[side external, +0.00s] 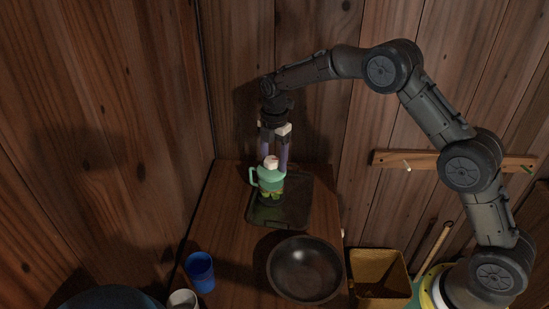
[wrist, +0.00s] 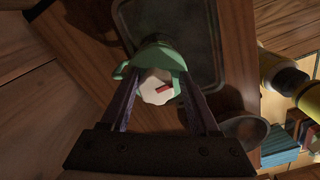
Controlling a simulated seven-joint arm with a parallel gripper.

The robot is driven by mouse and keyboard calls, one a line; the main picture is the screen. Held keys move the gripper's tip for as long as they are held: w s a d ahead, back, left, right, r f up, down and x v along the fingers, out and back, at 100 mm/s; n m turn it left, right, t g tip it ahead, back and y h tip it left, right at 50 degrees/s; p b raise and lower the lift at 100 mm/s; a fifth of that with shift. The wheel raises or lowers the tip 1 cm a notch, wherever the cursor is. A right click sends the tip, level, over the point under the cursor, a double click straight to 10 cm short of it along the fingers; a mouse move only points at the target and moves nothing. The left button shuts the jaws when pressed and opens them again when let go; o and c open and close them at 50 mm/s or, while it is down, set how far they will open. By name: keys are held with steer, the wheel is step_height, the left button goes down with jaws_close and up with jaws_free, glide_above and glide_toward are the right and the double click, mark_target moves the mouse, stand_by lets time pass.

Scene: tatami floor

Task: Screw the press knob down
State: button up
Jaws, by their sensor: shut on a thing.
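A green press pot (side external: 269,182) with a side handle stands upright on a dark tray (side external: 295,208). Its pale press knob (side external: 271,162) is at the top, and it also shows in the wrist view (wrist: 156,88) with a small red mark. My gripper (side external: 274,166) points straight down over the pot. Its two purple fingers stand on either side of the knob and are shut on it, close to the green top. The fingertips' exact contact is hard to see. The wrist view shows the green top (wrist: 163,58) just past the knob.
A dark round pan (side external: 305,270) stands in front of the tray. A blue cup (side external: 200,272) and a pale cup (side external: 183,299) are at the front left. A yellowish bin (side external: 379,275) is at the right. Wooden walls rise behind and at the left.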

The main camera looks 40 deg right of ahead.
mark_target(274, 159)
steer(key=m, duration=0.1)
steer(key=f+m, duration=0.1)
steer(key=m, duration=0.2)
steer(key=shift+s+a+f+m, duration=0.2)
steer(key=shift+s+f+m, duration=0.1)
steer(key=shift+m, duration=0.1)
steer(key=shift+c, duration=1.1)
steer(key=m, duration=0.4)
steer(key=shift+m, duration=0.4)
jaws_close()
steer(key=m, duration=0.4)
steer(key=shift+d, duration=0.25)
steer(key=shift+o, duration=1.7)
jaws_free()
steer(key=o, duration=0.7)
steer(key=shift+a, duration=0.25)
steer(key=shift+c, duration=0.2)
steer(key=shift+w+d+r, duration=0.1)
steer(key=shift+r, duration=2.35)
steer(key=shift+w+d+r, duration=0.1)
steer(key=shift+r, duration=2.3)
